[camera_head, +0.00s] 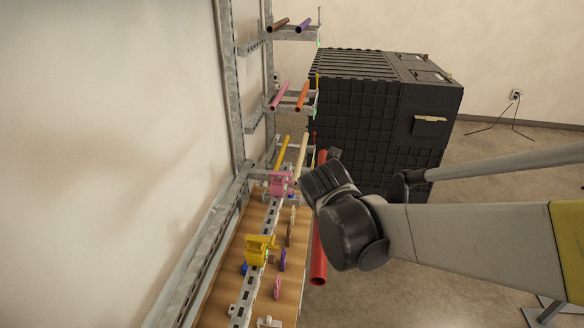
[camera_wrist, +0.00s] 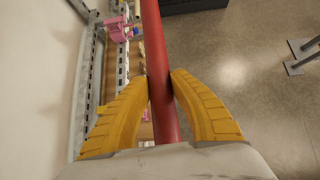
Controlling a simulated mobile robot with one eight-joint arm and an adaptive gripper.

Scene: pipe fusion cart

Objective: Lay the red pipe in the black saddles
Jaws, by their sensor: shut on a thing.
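The red pipe (camera_head: 318,262) is held out to the right of the wooden bench, running lengthwise alongside it. Its near end and a short far part show in the head view; my dark wrist hides its middle. In the wrist view the red pipe (camera_wrist: 154,45) runs between the yellow fingers of my gripper (camera_wrist: 160,80), which are shut on it from both sides. A pink clamp (camera_head: 280,183) and a yellow clamp (camera_head: 260,248) stand on the bench's metal rail. I cannot make out the black saddles in either view.
The wooden bench (camera_head: 220,285) carries a slotted rail (camera_head: 247,297) and small coloured parts. Rack arms behind hold brown, purple, pink (camera_head: 280,96), orange (camera_head: 302,97), yellow and beige pipes. A large black cabinet (camera_head: 355,115) stands beyond. The floor at right is mostly clear.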

